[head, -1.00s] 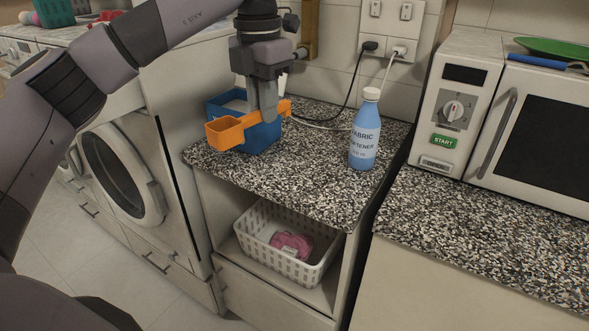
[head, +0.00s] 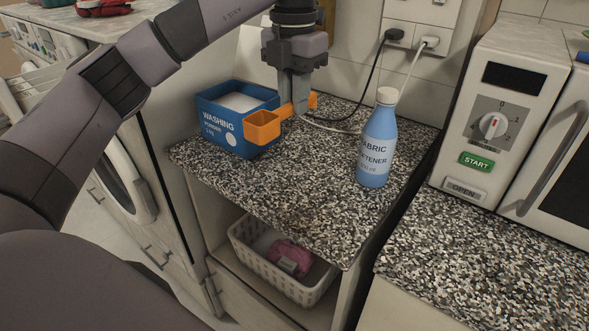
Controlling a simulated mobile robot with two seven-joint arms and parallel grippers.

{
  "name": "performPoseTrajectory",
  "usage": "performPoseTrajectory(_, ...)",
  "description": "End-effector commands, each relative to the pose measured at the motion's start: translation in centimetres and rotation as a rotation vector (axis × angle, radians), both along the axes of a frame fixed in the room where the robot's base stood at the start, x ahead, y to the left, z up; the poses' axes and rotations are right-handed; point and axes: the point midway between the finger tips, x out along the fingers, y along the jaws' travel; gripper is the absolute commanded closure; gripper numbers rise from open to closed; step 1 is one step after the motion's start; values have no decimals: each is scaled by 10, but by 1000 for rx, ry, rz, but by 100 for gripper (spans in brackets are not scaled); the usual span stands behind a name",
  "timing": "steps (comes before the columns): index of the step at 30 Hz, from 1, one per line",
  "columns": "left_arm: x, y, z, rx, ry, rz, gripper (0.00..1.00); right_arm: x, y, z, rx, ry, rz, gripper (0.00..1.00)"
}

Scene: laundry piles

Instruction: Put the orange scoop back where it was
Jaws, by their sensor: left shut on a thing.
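My left gripper (head: 296,108) points down and is shut on the handle of the orange scoop (head: 262,128). The scoop's square cup points left and overlaps the right front corner of the blue washing powder box (head: 222,130) in the picture. The box is open at the top, with white powder (head: 240,102) inside, and stands on the speckled counter (head: 290,190). The scoop looks to be outside the box, at its right side; whether it touches the box or counter I cannot tell. My right gripper is not in view.
A blue fabric softener bottle (head: 377,140) stands upright to the right of the scoop. A microwave (head: 500,110) stands at the right. A white basket (head: 265,272) sits on the shelf below. The counter's front is clear.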

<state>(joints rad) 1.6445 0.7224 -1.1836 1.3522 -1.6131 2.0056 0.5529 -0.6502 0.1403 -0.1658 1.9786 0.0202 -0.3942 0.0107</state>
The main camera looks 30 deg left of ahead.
Motion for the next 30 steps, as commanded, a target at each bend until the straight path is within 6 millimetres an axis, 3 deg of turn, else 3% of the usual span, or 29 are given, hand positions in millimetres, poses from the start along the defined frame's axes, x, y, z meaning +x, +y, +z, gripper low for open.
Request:
performPoseTrajectory(1,-1,1,-18,2,7,0,100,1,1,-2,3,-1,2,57)
performPoseTrajectory(9,-1,1,-78,2,3,1,100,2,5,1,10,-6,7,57)
performPoseTrajectory(17,0,0,-99,1,1,1,100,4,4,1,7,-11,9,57)
performPoseTrajectory(24,0,0,-132,1,2,1,100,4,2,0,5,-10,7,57)
performPoseTrajectory(30,0,0,-136,1,-1,0,100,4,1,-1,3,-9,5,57)
